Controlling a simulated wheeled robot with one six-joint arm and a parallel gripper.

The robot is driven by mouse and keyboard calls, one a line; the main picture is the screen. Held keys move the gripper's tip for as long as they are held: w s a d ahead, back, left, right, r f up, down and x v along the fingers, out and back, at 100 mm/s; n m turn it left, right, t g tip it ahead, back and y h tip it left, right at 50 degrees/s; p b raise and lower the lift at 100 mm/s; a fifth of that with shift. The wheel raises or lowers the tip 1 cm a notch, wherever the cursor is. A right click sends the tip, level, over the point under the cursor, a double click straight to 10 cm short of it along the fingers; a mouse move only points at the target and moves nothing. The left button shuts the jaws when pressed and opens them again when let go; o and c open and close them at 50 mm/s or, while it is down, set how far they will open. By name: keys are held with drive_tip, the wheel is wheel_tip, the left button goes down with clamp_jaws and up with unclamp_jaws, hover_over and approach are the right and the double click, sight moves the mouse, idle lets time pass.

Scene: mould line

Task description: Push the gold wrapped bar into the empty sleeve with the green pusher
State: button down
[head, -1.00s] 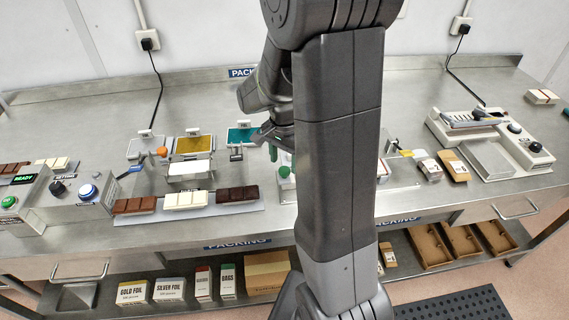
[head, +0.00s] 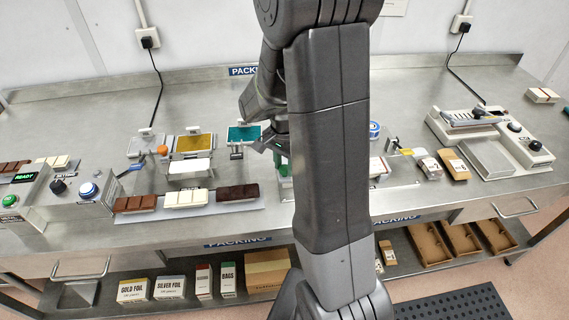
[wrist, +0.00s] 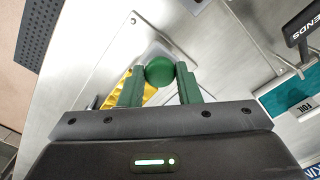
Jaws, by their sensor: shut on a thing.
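My gripper (wrist: 157,74) is shut on the green pusher, whose round green knob (wrist: 159,71) sits between the two green fingers in the wrist view. The pusher's lower part is hidden. The gold wrapped bar (wrist: 150,92) appears to be the yellow shape just behind the knob and fingers, mostly covered. In the head view only a bit of green shows beside my arm, and the gold bar is hidden there. A white piece with a red edge (head: 379,167) shows just right of my arm; I cannot tell whether it is the empty sleeve.
Two small packs (head: 430,167) lie further right, before a grey sealing machine (head: 488,150). Foil trays in gold (head: 193,145) and teal (head: 243,133) stand left of my arm. Chocolate bars (head: 185,199) lie in front.

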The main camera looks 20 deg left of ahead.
drive_tip(key=w+d, duration=0.2)
drive_tip(key=d, duration=0.2)
drive_tip(key=w+d+b, duration=0.1)
drive_tip(key=w+d, duration=0.2)
drive_tip(key=d, duration=0.1)
drive_tip(key=w+d, duration=0.2)
drive_tip(key=d, duration=0.2)
drive_tip(key=shift+w+d, duration=0.3)
drive_tip(key=shift+w, duration=0.1)
drive_tip(key=shift+r, duration=0.1)
drive_tip(key=c, duration=1.3)
unclamp_jaws()
drive_tip(key=shift+d, duration=0.1)
drive_tip(key=shift+o, duration=1.2)
drive_tip(key=shift+w+d, duration=0.1)
drive_tip(key=shift+d, duration=0.05)
drive_tip(key=shift+b, duration=0.3)
wheel_tip(320, 180, up, 14)
drive_tip(key=b, duration=0.1)
